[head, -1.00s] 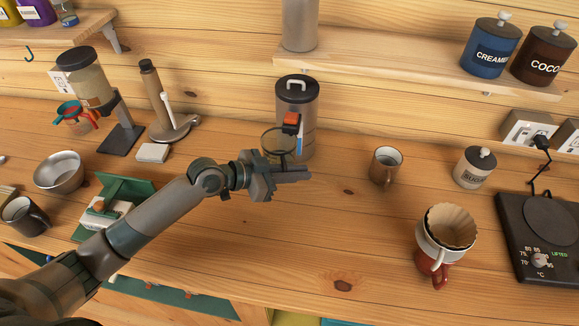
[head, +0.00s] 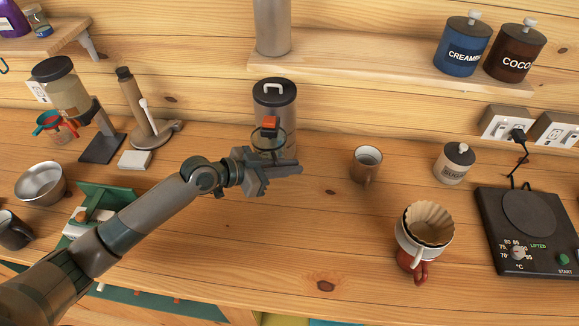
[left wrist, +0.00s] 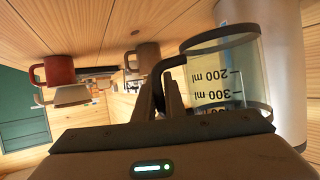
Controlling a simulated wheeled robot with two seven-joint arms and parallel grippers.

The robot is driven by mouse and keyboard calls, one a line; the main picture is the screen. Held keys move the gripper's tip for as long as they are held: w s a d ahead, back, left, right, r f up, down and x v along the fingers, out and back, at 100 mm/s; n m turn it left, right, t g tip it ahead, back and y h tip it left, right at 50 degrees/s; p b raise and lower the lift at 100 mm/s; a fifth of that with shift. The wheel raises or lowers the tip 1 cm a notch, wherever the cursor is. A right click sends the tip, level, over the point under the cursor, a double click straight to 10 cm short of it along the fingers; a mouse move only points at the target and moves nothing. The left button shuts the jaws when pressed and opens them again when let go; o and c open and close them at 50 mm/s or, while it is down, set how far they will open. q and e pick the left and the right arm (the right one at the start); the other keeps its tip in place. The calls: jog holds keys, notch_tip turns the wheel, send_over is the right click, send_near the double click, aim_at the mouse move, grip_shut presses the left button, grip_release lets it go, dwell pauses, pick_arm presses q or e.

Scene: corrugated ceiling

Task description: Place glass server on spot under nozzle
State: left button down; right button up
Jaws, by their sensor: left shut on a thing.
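The glass server (head: 261,144) is a clear beaker with millilitre marks, also large in the left wrist view (left wrist: 224,78). It is upright in front of a grey canister (head: 287,103) with a black lid. An orange-red tap (head: 269,125), apparently the nozzle, sticks out from the canister above the server's rim. My left gripper (head: 288,168) is shut on the server's dark handle (left wrist: 160,82), with its fingers pointing right. The spot below the tap is hidden by the server and gripper. I cannot tell if the server's base touches the counter. My right gripper is not in view.
A brown mug (head: 366,166) and sugar jar (head: 453,166) stand to the right. A red mug with a filter dripper (head: 424,240) is nearer the front. A black scale or hotplate (head: 522,252) sits far right. The counter's middle (head: 310,225) is clear.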

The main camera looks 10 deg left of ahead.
pick_arm(q)
jog(key=shift+w+r, duration=0.2)
jog(key=shift+r, duration=0.05)
notch_tip(320, 180, down, 5)
jog(key=b, duration=0.3)
jog(key=shift+s, duration=0.15)
jog(key=shift+f+b, duration=0.8)
jog(key=shift+f, duration=0.15)
jog(key=shift+f+b, duration=0.55)
jog(key=shift+b, duration=0.05)
jog(key=c, duration=1.8)
grip_release()
jog(key=shift+o, duration=0.2)
jog(key=shift+f, duration=0.1)
